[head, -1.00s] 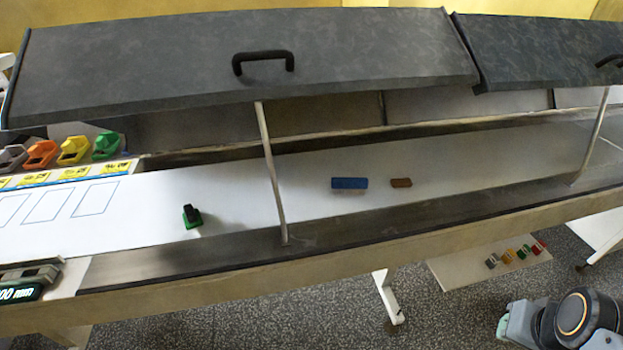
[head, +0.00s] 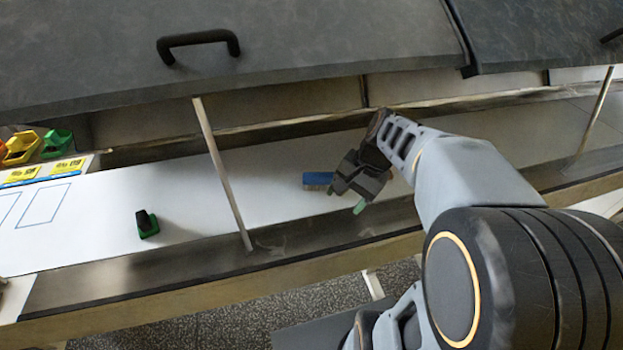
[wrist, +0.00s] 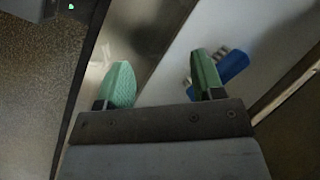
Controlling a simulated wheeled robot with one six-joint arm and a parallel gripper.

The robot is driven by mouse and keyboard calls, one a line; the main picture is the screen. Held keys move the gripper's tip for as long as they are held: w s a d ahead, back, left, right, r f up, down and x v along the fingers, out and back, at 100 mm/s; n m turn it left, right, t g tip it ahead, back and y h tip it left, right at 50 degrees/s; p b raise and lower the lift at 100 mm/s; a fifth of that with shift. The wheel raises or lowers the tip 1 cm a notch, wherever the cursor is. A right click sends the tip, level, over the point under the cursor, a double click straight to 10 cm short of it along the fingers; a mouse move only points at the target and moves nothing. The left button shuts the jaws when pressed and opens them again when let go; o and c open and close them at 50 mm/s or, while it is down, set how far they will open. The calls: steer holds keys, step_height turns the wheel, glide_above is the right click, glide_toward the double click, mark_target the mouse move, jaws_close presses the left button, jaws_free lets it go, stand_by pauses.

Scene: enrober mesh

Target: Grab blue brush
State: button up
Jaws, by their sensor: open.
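The blue brush (head: 318,180) lies on the white belt under the raised lid, its pale bristles facing the near side. My gripper (head: 346,197) is open and empty, just right of and nearer than the brush, and partly covers its right end. In the wrist view the green fingertips of my gripper (wrist: 163,76) stand apart. The blue brush (wrist: 232,66) shows there beyond the right finger, outside the gap, its bristle tufts close to that finger. I cannot tell whether they touch.
A slanted metal strut (head: 222,172) stands left of the brush. The dark lid (head: 300,45) overhangs the far side. A green block with a black top (head: 147,225) sits on the belt at left. Green and yellow bins (head: 56,143) stand far left. A metal rail (head: 300,236) borders the belt.

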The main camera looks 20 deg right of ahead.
steer(key=w+d+m+y, duration=0.3)
steer(key=d+m+y, duration=0.1)
steer(key=m, duration=0.1)
steer(key=w+d+m+y, duration=0.1)
steer(key=w+d+m, duration=0.1)
steer(key=shift+w+d+f+m+t+y, duration=0.15)
steer(key=shift+w+d+m+t+y, duration=0.15)
steer(key=shift+w+y, duration=0.1)
steer(key=d+m+y, duration=0.1)
steer(key=w+d+m+t, duration=0.1)
steer(key=d, duration=0.1)
steer(key=w+d+m+t+y, duration=0.1)
steer(key=d, duration=0.1)
steer(key=shift+m+y, duration=0.3)
steer(key=shift+w+f, duration=0.15)
steer(key=shift+w, duration=0.05)
glide_toward(331, 178)
steer(key=shift+m+y, duration=0.3)
steer(key=w+a+f, duration=0.2)
steer(key=a+f, duration=0.1)
steer(key=shift+a+f, duration=0.1)
steer(key=shift+p+x, duration=0.35)
steer(key=shift+x, duration=2.55)
steer(key=shift+f, duration=0.15)
steer(key=shift+c, duration=0.3)
steer(key=c, duration=1)
steer(key=shift+o, duration=0.2)
